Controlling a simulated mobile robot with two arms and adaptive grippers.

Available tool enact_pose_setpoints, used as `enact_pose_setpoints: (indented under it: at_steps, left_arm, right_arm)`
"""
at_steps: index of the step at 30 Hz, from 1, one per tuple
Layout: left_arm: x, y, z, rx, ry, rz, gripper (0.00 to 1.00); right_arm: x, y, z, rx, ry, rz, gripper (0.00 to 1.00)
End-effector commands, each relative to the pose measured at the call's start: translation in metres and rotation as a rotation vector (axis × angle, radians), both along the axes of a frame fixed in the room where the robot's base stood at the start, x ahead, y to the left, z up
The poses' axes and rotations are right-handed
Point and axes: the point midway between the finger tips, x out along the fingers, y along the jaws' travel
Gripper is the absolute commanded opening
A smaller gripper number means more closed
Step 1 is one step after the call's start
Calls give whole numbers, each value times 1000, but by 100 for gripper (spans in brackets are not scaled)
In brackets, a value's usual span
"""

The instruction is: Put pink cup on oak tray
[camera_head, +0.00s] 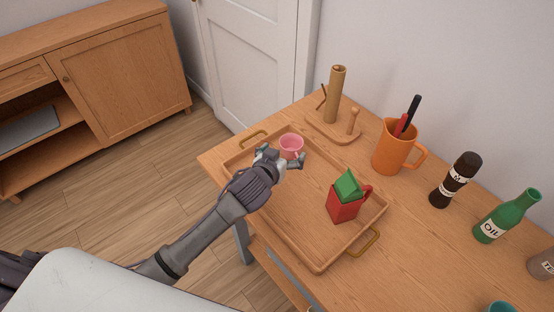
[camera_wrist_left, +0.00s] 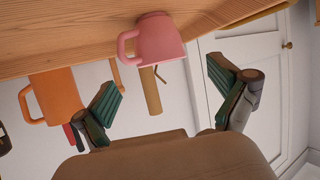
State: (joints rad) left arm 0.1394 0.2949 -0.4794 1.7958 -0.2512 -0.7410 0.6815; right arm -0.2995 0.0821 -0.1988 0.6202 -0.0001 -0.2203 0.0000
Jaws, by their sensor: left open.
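The pink cup (camera_head: 291,145) stands upright inside the oak tray (camera_head: 291,208), near its back left corner. The tray has a raised rim and brass handles at two ends. My left gripper (camera_head: 281,158) is open at the near side of the cup, over the tray. In the left wrist view, which is upside down, the pink cup (camera_wrist_left: 160,42) sits on the wood with its handle to the left. The open fingers (camera_wrist_left: 163,90) stand apart on either side, with no finger closed on the cup. My right gripper is not in view.
A red container with a green top (camera_head: 347,197) stands in the tray's right part. Behind are a wooden stand (camera_head: 336,95) and an orange jug (camera_head: 396,148) holding utensils. A dark bottle (camera_head: 454,180) and green oil bottle (camera_head: 506,216) stand right. The tray's middle is clear.

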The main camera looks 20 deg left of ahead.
Motion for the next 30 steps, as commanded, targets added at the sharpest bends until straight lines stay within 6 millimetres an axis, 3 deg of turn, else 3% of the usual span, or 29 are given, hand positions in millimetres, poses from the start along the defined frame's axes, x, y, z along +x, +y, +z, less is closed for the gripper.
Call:
enact_pose_setpoints:
  at_steps: [3,10,30]
  left_arm:
    - [-23,2,9,-2,0,0,97]
    - [-48,6,21,-2,-1,1,97]
    - [-51,6,23,-1,0,0,97]
  right_arm:
    - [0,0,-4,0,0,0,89]
    - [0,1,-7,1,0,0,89]
    - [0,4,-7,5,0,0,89]
